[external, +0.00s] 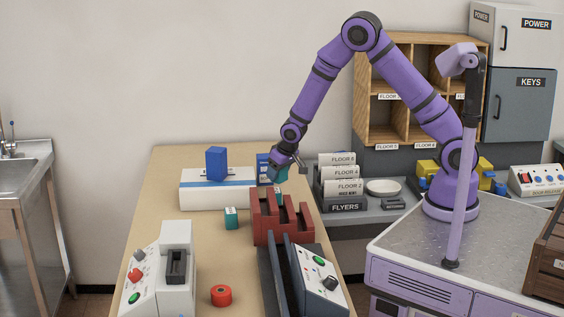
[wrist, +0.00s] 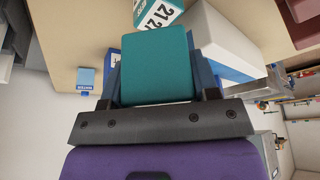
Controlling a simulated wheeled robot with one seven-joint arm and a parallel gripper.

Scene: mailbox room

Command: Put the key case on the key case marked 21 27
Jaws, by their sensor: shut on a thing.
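My gripper (external: 281,170) is shut on a plain teal key case (wrist: 157,65), held above the table beyond the red rack. The case also shows between the fingers in the external view (external: 276,174). The key case marked 21 27 (wrist: 157,12) is teal with a white label. It lies just past the held case in the wrist view, its top cut off, and the label reads "21" and part of a second number. A small teal piece just below the gripper in the external view looks like this case, mostly hidden by the red rack.
A white box with a blue stripe (external: 217,190) carries a blue block (external: 216,163). The stepped red rack (external: 282,218) stands close in front of the gripper. Another teal case (external: 231,218) stands on the table. A red roll (external: 221,295) lies nearer. The table's left side is clear.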

